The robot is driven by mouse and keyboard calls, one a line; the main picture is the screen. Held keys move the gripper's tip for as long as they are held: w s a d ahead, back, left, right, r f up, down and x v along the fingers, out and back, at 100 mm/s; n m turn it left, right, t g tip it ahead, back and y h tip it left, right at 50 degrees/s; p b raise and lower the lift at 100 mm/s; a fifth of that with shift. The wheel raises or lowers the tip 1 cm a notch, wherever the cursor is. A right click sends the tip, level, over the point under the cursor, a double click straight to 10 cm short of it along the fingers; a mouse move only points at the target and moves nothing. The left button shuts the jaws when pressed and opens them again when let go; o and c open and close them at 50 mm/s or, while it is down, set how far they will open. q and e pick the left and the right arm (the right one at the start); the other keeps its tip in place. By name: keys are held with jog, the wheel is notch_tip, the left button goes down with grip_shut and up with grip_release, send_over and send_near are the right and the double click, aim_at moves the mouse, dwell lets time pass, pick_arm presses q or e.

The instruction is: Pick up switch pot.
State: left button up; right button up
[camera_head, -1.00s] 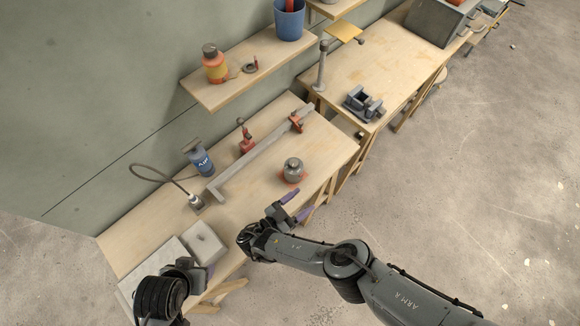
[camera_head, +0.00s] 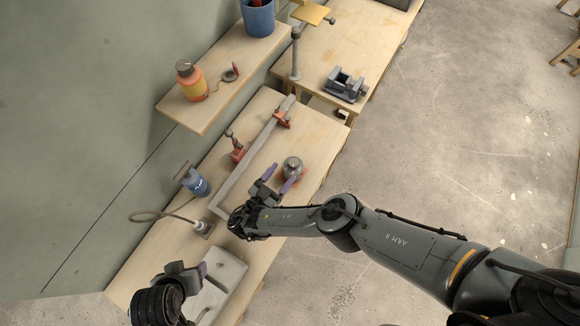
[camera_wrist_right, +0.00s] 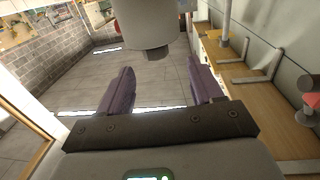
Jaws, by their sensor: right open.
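The likely switch pot is a squat grey metal pot (camera_head: 292,164) with a small knob on top, standing on a reddish-orange base on the near workbench. My right gripper (camera_head: 276,182) is open and empty, its purple fingers pointing at the pot from just left of and below it in the head view. In the right wrist view the grey pot (camera_wrist_right: 150,22) is at the top centre, cut off by the frame, ahead of the open fingers (camera_wrist_right: 158,90). I cannot tell whether a finger touches it. My left gripper (camera_head: 190,275) is at the lower left; its jaws are unclear.
A blue bottle (camera_head: 195,183) and a corded grey fitting (camera_head: 203,227) stand left. A pale block (camera_head: 225,268) is at the front. A shelf (camera_head: 210,108) overhangs the bench's back.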

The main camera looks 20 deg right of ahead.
aim_at(296, 159)
jog(key=x, duration=0.3)
jog(key=shift+s, duration=0.1)
jog(key=shift+b+x, duration=1)
jog(key=shift+x, duration=1.75)
jog(key=shift+s+d+f, duration=0.1)
jog(key=shift+s+f, duration=0.05)
grip_shut()
